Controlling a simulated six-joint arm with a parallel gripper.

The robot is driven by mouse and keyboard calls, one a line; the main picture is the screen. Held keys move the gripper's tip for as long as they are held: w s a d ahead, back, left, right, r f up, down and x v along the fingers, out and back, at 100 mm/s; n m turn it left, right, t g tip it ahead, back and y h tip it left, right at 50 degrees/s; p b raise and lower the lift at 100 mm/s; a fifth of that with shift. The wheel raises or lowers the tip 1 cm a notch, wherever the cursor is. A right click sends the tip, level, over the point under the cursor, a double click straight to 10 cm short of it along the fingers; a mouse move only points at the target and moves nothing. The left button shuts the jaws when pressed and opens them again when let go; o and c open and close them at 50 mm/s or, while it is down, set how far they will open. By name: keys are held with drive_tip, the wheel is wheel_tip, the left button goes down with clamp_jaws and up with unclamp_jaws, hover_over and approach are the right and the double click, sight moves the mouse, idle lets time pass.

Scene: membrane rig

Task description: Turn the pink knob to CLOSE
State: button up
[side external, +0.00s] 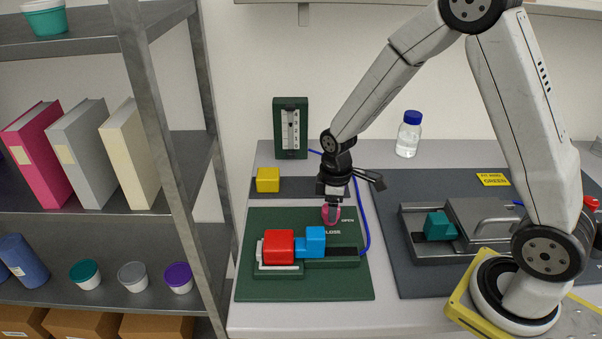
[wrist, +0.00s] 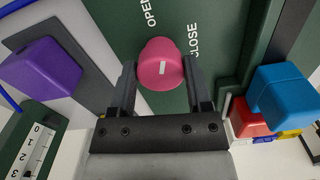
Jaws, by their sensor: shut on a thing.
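The pink knob (wrist: 160,63) sits on the green panel (side external: 285,290) and carries a short white mark on its face. In the side view the pink knob (side external: 332,215) shows just below my gripper (side external: 332,206). In the wrist view my gripper (wrist: 158,72) has one finger on each side of the knob and is shut on it. The OPEN label (wrist: 150,14) and the CLOSE label (wrist: 194,40) are printed on the panel beyond the knob. I cannot tell exactly which label the white mark points to.
A red block (side external: 279,246) and a blue block (side external: 315,241) sit in front of the knob. A yellow block (side external: 267,179) and a gauge (side external: 290,128) stand behind. A blue tube (side external: 366,220) curves close by on the right. A purple block (wrist: 40,68) shows in the wrist view.

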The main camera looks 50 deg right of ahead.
drive_tip(key=m, duration=0.7)
drive_tip(key=shift+a, duration=0.1)
drive_tip(key=m, duration=0.6)
drive_tip(key=shift+a+m, duration=0.15)
drive_tip(key=shift+m, duration=0.25)
drive_tip(key=shift+r, duration=0.1)
drive_tip(key=o, duration=1.3)
drive_tip(key=shift+r, duration=3.9)
drive_tip(key=shift+s, duration=0.1)
